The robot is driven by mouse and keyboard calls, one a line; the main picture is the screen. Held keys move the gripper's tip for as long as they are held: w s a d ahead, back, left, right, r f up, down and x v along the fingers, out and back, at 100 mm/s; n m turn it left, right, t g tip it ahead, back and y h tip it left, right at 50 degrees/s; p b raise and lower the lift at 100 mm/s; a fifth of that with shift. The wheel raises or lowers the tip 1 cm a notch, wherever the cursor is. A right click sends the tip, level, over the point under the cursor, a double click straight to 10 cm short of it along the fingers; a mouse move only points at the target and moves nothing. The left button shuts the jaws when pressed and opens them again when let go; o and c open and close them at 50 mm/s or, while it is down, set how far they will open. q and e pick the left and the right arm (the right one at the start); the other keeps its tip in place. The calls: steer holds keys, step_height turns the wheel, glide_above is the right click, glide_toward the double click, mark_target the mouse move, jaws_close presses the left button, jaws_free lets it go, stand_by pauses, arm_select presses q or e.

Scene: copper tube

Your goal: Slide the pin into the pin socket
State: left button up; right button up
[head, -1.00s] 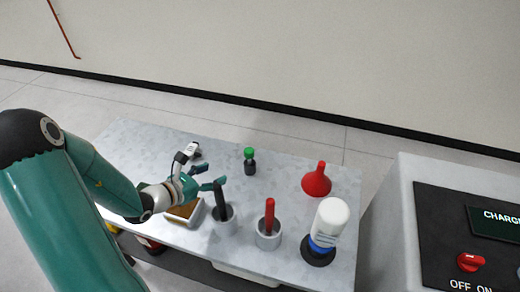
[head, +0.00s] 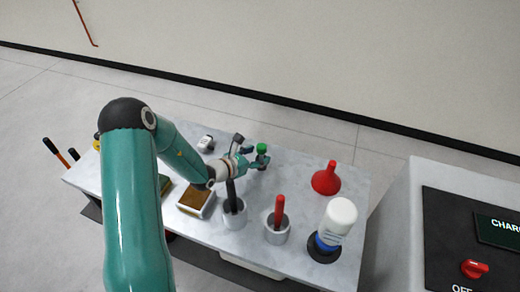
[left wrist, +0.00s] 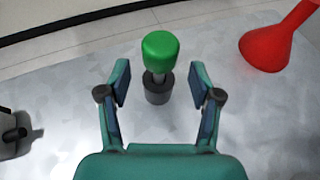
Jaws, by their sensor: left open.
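A pin with a green cap (head: 262,148) and a short grey shaft stands upright in a dark round base (left wrist: 158,92) on the grey table. The green cap (left wrist: 160,48) is clear in the left wrist view. My left gripper (head: 255,158) is open; in the left wrist view its two fingers (left wrist: 160,82) point at the pin from either side, with a gap on both sides. I cannot tell whether the fingertips reach past the shaft. Nothing in view is clearly the pin socket. My right gripper is not in view.
A red funnel (head: 326,180) is right of the pin. Grey cups with a black handle (head: 231,194) and a red handle (head: 279,211), a white bottle (head: 340,215) and a brown-topped box (head: 195,199) stand nearer. A charger panel (head: 475,235) is at the right.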

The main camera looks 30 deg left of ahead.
arm_select(q)
steer(key=shift+x, duration=1.4)
jaws_close()
steer(key=shift+r, duration=0.1)
